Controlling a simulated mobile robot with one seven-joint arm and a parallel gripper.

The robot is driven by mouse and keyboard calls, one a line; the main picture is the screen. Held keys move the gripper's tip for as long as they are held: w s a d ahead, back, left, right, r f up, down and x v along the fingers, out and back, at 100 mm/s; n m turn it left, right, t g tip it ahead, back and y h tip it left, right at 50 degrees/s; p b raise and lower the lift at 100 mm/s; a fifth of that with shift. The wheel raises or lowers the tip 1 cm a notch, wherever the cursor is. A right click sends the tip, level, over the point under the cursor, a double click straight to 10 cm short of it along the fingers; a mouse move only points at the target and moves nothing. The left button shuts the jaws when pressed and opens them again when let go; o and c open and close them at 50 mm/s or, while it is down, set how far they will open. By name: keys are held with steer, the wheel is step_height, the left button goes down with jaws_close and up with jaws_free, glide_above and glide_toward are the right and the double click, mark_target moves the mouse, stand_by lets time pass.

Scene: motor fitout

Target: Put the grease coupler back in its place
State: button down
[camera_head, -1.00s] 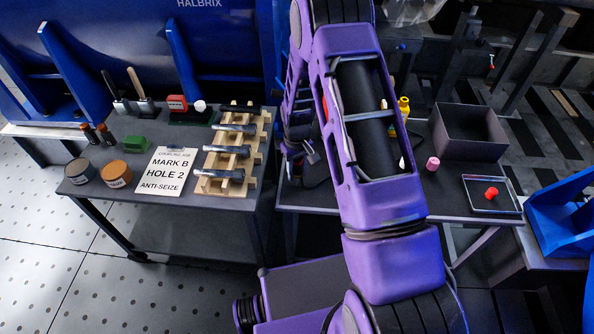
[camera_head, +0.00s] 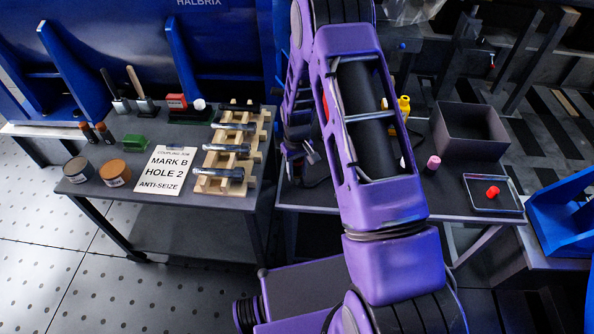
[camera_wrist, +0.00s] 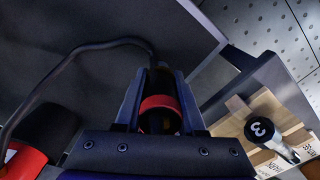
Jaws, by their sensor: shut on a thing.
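In the wrist view my gripper (camera_wrist: 158,88) is shut on a dark coupler with a red ring (camera_wrist: 160,102), which I take to be the grease coupler. A black hose (camera_wrist: 75,57) runs from its far end in an arc to the left. In the head view the end of my gripper (camera_head: 311,153) shows beside the purple arm, over the left part of the right-hand bench. The coupler cannot be made out there. Its place cannot be identified. A red and black body (camera_wrist: 25,160) lies at the lower left of the wrist view, partly cut off.
The left bench holds a wooden rack (camera_head: 243,130) with several metal studs, a sign (camera_head: 166,168) and tins (camera_head: 115,172). The right bench holds a grey bin (camera_head: 470,130), a pink piece (camera_head: 433,162) and a tray (camera_head: 508,205) with a red piece. A gap separates the benches.

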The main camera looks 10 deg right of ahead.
steer(key=shift+f+b, duration=0.75)
steer(key=shift+f, duration=0.35)
steer(key=shift+c, duration=2.2)
jaws_free()
steer(key=shift+r, duration=0.1)
step_height(320, 180, up, 17)
steer(key=p, duration=0.2)
steer(key=shift+r+p, duration=0.2)
steer(key=shift+p, duration=0.15)
